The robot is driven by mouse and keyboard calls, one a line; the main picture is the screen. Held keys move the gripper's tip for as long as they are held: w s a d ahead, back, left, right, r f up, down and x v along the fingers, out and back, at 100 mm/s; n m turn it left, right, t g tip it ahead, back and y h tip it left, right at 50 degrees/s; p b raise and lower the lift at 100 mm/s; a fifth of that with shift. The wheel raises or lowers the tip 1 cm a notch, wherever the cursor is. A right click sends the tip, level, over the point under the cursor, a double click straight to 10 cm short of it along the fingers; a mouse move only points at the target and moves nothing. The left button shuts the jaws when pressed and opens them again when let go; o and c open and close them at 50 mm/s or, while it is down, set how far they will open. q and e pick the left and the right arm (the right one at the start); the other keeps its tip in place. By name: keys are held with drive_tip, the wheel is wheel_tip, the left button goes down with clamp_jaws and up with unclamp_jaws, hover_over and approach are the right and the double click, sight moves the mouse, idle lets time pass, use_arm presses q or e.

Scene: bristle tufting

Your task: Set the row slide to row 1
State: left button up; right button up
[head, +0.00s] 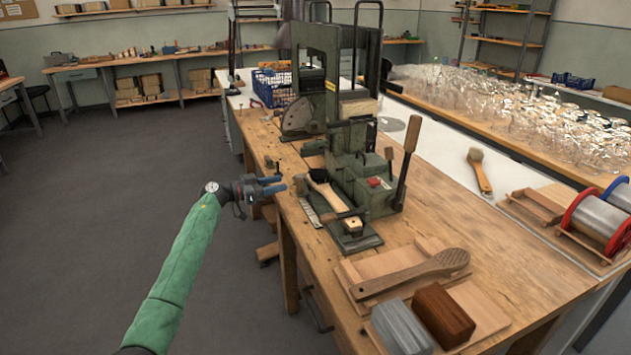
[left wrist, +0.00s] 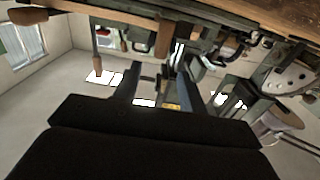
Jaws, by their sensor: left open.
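The green tufting machine (head: 365,165) stands on the wooden bench. At its front is a low slide assembly (head: 345,222) with a pale ruler-like strip (head: 309,212) along its left side. I cannot read which row the slide is at. My right gripper is not in view.
A lever with a wooden handle (head: 411,140) rises on the machine's right. Open floor (head: 110,200) lies left of the bench.

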sight(296, 179)
use_arm(q)
drive_tip(key=x, duration=0.6)
drive_tip(key=shift+d+r, duration=0.15)
drive_tip(key=shift+x, duration=0.9)
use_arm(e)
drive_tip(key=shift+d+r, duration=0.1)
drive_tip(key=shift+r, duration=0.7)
use_arm(q)
drive_tip(key=shift+c, duration=0.4)
clamp_jaws()
